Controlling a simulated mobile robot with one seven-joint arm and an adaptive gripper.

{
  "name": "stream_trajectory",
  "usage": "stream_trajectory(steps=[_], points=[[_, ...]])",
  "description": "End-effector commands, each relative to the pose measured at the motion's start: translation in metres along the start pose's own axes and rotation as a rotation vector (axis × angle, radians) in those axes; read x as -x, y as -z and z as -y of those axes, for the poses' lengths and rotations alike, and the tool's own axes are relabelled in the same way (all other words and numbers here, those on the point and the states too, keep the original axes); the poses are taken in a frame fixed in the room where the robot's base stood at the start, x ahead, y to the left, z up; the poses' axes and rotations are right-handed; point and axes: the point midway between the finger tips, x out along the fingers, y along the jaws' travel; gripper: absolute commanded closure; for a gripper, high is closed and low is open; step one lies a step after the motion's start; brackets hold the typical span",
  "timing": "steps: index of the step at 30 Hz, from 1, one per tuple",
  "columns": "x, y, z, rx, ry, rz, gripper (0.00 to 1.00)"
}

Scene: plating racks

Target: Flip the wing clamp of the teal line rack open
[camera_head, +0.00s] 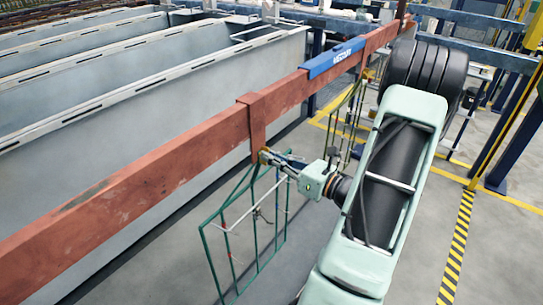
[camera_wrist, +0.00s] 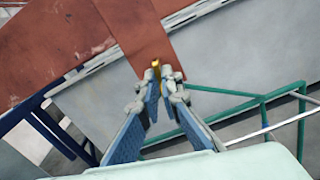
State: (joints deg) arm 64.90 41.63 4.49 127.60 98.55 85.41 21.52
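The teal line rack (camera_head: 255,222) is a thin green wire frame hanging below the red-brown beam (camera_head: 110,200). Its tubes show at the right in the wrist view (camera_wrist: 262,104). The brass wing clamp (camera_head: 264,156) sits at the rack's top, at the foot of the beam's hanger strap (camera_head: 257,120). In the wrist view the clamp (camera_wrist: 156,68) shows small at my fingertips, mostly hidden by them. My gripper (camera_wrist: 160,85) is at the clamp, its blue-padded fingers close together with a narrow gap. I cannot tell whether they press on the clamp.
A second rack (camera_head: 345,125) hangs farther along the beam, behind my arm. Long grey tanks (camera_head: 150,90) lie behind the beam. Open floor with yellow-black tape (camera_head: 458,245) is at the right.

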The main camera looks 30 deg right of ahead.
Motion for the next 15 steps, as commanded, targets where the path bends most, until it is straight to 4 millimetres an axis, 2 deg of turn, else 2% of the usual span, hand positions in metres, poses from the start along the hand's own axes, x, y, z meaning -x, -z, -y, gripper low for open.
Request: stream_trajectory(steps=[15], points=[[0.0003, -0.0039, 0.0012, -0.413, 0.000, -0.001, 1.00]])
